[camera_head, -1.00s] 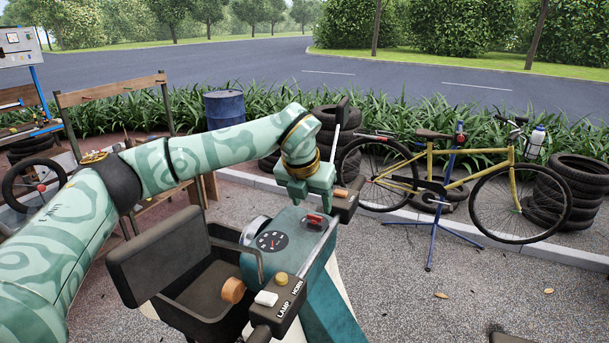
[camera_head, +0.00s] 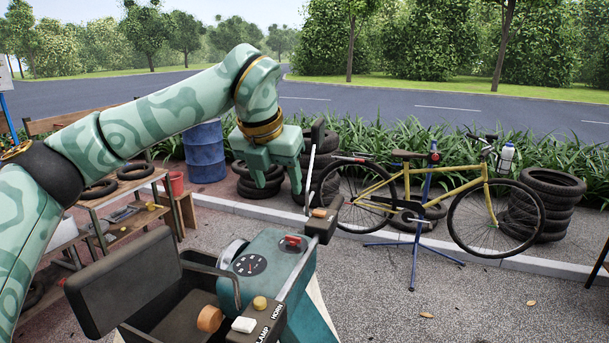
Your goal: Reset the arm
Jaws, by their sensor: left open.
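My left arm (camera_head: 150,125), pale green with a swirl pattern, reaches in from the left. My left gripper (camera_head: 277,187) hangs from its brass-ringed wrist with the fingers pointing down. The fingers are spread and nothing is between them. The gripper is above and behind the teal console (camera_head: 282,285), apart from it. In front is a dark box with a white button (camera_head: 244,325), a yellow button (camera_head: 260,303) and the lettering HORN. My right gripper is not in view.
A dark square panel (camera_head: 124,282) stands at lower left. A yellow bicycle (camera_head: 440,185) on a blue stand and stacked tyres (camera_head: 543,215) are behind.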

